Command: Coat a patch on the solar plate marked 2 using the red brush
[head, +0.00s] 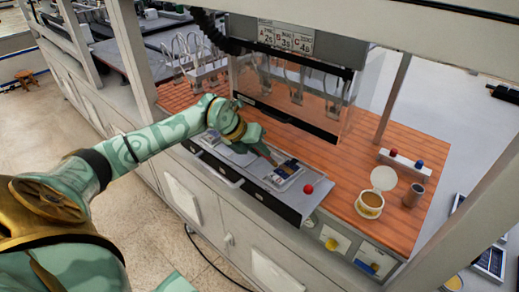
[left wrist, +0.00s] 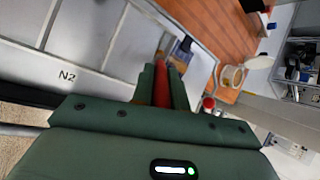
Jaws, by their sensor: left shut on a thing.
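My left gripper (head: 265,150) is over the pull-out tray (head: 292,204) at the bench front. In the left wrist view its fingers (left wrist: 162,88) are shut on a red handle, which I take for the red brush (left wrist: 161,84). My right gripper is not in view.
A red knob (head: 308,188) sits at the tray's right end. An open jar (head: 370,204), a metal cup (head: 413,195) and a white rack (head: 405,164) with red and blue knobs stand on the wooden bench at right. A clear shield (head: 300,95) hangs behind the tray.

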